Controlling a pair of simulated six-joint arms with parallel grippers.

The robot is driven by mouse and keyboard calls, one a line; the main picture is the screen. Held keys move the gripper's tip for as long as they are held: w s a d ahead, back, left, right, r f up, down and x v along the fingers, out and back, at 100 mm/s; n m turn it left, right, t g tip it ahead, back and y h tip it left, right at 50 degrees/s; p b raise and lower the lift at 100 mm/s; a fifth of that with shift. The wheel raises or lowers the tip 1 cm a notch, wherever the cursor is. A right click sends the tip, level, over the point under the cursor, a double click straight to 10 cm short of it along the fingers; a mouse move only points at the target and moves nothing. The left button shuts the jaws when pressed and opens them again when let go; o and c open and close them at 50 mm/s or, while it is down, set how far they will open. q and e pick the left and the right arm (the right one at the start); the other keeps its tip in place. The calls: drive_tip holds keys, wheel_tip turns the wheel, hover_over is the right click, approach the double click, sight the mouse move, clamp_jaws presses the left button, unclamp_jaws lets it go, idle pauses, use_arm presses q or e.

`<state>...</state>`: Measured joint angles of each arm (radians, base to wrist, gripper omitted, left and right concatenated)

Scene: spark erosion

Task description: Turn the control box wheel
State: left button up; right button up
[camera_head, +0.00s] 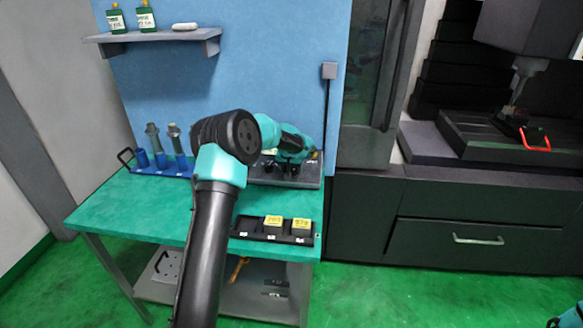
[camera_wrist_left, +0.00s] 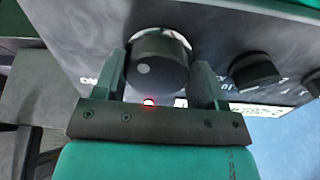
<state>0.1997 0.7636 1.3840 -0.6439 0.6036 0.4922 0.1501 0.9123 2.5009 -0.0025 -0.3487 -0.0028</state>
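The control box (camera_head: 308,180) sits at the back right of the green table, largely hidden by my left arm in the head view. In the left wrist view its dark round wheel (camera_wrist_left: 158,58) has a pale dot on its face. My left gripper (camera_wrist_left: 160,75) has one finger on each side of the wheel, with no clear gap at the tips, so it looks shut on it. In the head view the left gripper (camera_head: 312,157) is small and partly hidden at the box. My right gripper is not in view.
A second dark knob (camera_wrist_left: 254,72) and a lit red light (camera_wrist_left: 149,102) are on the panel near the gripper. A black tray (camera_head: 245,228) with yellow-topped blocks lies in front of the box. A blue holder (camera_head: 172,171) stands left. The table's left front (camera_head: 130,215) is clear.

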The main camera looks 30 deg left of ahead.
use_arm(q)
drive_tip(key=shift+d, duration=0.1)
drive_tip(key=shift+c, duration=1.1)
drive_tip(key=shift+w+d+f+m, duration=0.1)
drive_tip(key=shift+m, duration=1.05)
drive_tip(key=shift+d+m, duration=0.1)
drive_tip(key=shift+m, duration=1.05)
drive_tip(key=o, duration=0.8)
drive_tip(key=shift+d, duration=0.1)
drive_tip(key=shift+s+r, duration=0.2)
drive_tip(key=shift+r, duration=0.45)
drive_tip(key=v, duration=1.6)
